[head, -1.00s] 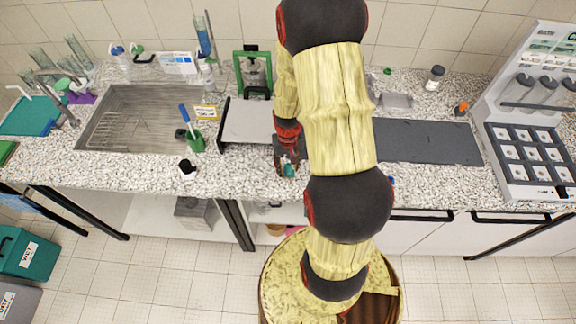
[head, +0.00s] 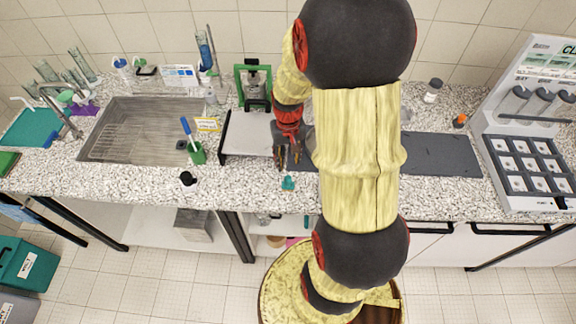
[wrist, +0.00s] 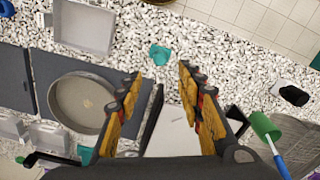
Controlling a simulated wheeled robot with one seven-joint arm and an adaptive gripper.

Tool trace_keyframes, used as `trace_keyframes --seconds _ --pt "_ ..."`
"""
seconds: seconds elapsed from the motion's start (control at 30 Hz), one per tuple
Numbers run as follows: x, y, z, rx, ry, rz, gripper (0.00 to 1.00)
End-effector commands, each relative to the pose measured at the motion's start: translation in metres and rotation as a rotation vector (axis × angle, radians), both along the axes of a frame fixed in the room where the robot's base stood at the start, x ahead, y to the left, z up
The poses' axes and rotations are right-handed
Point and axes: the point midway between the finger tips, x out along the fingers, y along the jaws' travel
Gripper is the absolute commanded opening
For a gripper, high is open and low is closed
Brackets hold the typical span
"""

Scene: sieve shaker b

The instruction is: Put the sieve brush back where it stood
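A small teal object (head: 288,183) stands on the speckled counter near its front edge; it also shows in the wrist view (wrist: 160,54). It may be the sieve brush, but its shape is too small to be sure.
A round sieve pan (wrist: 82,101) lies on a dark mat (head: 440,153), left of my fingers in the wrist view, near a grey square tray (wrist: 84,28). A white-topped plate with a black edge (head: 247,134) is left of my gripper. A small black-and-white item (head: 188,180) lies near the cup.

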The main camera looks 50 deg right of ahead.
Motion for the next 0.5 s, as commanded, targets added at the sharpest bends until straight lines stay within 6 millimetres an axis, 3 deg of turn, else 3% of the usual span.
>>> trace_keyframes --seconds 0.13,0.23,0.37,0.5 --pt "0.004 0.006 0.017 -0.009 -0.014 0.015 0.38" --pt "0.010 0.024 0.044 -0.029 -0.048 0.056 0.38" --pt "0.016 0.065 0.098 -0.067 -0.124 0.146 0.38" --pt "0.007 0.116 0.154 -0.100 -0.217 0.250 0.38"
